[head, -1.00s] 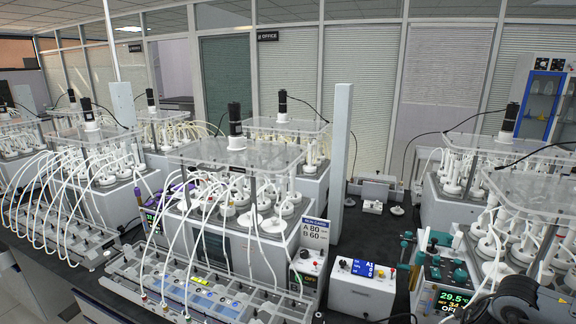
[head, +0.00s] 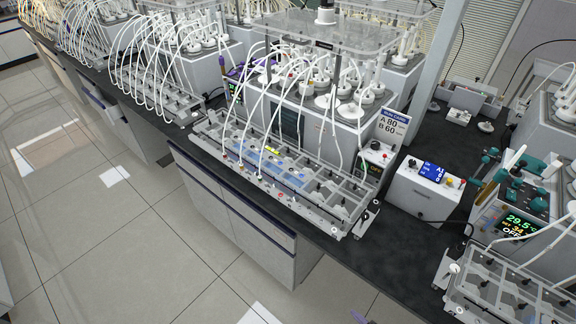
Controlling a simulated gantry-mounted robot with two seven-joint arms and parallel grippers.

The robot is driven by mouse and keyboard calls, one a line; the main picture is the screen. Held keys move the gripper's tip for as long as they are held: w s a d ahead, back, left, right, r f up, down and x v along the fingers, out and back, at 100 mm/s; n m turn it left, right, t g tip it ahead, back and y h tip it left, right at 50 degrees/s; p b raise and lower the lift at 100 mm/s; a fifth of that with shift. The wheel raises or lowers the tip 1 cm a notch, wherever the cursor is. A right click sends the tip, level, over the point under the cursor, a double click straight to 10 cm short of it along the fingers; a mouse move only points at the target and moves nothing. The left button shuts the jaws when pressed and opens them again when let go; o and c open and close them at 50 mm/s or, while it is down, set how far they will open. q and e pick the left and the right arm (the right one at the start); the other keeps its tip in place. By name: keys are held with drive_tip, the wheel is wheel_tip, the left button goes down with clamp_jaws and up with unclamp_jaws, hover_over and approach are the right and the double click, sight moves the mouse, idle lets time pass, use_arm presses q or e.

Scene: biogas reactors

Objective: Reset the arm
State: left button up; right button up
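Neither of my grippers can be made out in the head view, and no arm of mine is clearly seen. A small purple piece (head: 359,316) shows at the bottom edge, too cut off to tell what it is. The nearest reactor unit (head: 310,90) stands on the dark bench with many white tubes. Its tubes run down to a long clear-topped rack (head: 280,170) at the bench's front edge.
A white control box (head: 424,190) with a blue display stands right of the rack. A reactor with a temperature display (head: 517,225) is at the right. A grey post (head: 442,60) rises behind. The tiled floor (head: 90,220) at left is clear.

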drive_tip(key=s+d+m+g+h, duration=0.3)
drive_tip(key=s+d+m+g, duration=0.2)
drive_tip(key=s+m, duration=0.25)
wheel_tip(320, 180, up, 24)
drive_tip(key=p, duration=2.4)
drive_tip(key=shift+a+r, duration=0.15)
drive_tip(key=shift+a, duration=0.1)
drive_tip(key=shift+m, duration=0.25)
